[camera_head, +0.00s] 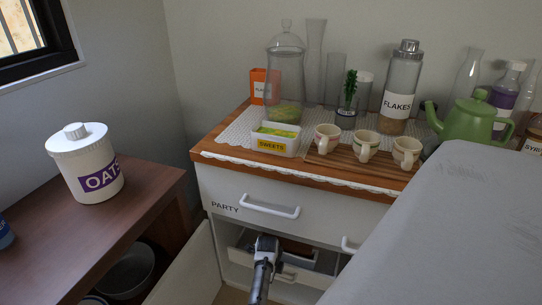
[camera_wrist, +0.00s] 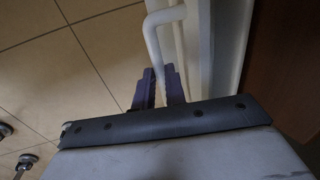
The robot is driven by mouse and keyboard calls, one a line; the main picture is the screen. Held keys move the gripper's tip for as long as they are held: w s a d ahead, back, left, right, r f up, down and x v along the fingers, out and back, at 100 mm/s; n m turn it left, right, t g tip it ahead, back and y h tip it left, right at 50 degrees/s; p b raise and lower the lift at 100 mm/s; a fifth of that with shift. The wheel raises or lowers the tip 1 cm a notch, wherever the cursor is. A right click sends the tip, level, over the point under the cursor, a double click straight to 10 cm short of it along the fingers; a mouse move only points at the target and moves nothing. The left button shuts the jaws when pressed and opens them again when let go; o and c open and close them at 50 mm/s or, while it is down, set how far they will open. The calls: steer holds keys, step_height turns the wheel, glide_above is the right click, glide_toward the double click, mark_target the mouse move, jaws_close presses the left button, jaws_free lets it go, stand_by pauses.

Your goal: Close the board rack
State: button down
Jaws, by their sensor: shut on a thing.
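The white cabinet (camera_head: 225,190) has an opening below its PARTY drawer. A pulled-out white rack or drawer (camera_head: 322,262) shows there with a brown board-like piece (camera_head: 295,246) in it. I take this for the board rack; no label on it is readable. My gripper (camera_head: 266,243) is in front of this opening. In the wrist view my gripper (camera_wrist: 159,84) is shut on a white curved handle (camera_wrist: 153,40), which stands off a white panel (camera_wrist: 195,45). My arm and gripper hide part of the rack front.
A white door-like panel (camera_head: 190,270) stands open at the left. The PARTY drawer's handle (camera_head: 270,206) juts out above my gripper. A brown side table (camera_head: 140,190) with an oats jar (camera_head: 88,165) stands left. A grey surface (camera_head: 450,235) blocks the right. Tiled floor (camera_wrist: 60,70) shows below.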

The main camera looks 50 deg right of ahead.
steer(key=c, duration=1.5)
jaws_free()
steer(key=shift+o, duration=0.2)
step_height(320, 180, up, 12)
steer(key=a+p, duration=0.2)
steer(key=shift+s, duration=0.45)
steer(key=shift+a+f, duration=0.1)
